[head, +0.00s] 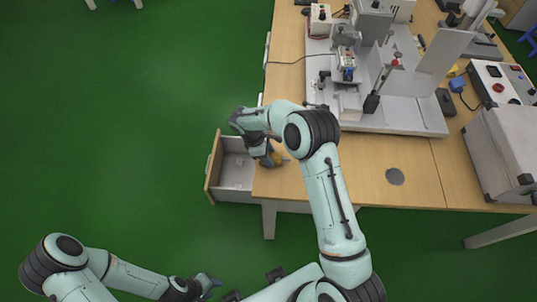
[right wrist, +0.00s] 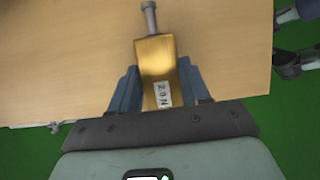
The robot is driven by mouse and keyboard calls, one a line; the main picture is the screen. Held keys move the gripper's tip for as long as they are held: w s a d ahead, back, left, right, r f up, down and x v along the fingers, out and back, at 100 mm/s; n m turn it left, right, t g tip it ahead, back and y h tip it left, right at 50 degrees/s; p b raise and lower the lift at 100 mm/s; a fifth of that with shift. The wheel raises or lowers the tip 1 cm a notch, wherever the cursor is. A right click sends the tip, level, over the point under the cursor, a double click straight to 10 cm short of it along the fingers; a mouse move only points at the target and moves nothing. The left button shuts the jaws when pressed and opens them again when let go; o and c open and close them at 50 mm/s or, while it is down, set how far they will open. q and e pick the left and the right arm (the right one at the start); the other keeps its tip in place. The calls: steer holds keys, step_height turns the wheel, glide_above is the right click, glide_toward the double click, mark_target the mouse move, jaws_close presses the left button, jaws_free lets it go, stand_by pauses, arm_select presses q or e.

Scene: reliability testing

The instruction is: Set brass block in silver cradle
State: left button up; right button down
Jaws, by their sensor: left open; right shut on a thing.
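My right gripper (head: 268,154) is shut on the brass block (head: 281,157) near the left edge of the wooden table, close to the open drawer. In the right wrist view the brass block (right wrist: 155,52) is between the two blue fingers (right wrist: 157,88). It has a grey stud at its far end and a white label that seems to read 20 N. Tabletop shows behind it; whether it touches the wood I cannot tell. My left gripper (head: 208,286) is open and empty at the bottom, over the green floor. I cannot clearly make out the silver cradle.
A drawer (head: 236,178) stands open at the table's left edge. A white test machine (head: 390,118) with upright panels fills the table's back middle. A control box (head: 500,84) and a grey cabinet (head: 503,145) stand at right. The table front (head: 350,178) is mostly clear, with a round grommet.

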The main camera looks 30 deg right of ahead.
steer(key=c, duration=0.9)
jaws_free()
steer(key=shift+f, duration=0.15)
steer(key=shift+c, duration=0.2)
steer(key=o, duration=0.4)
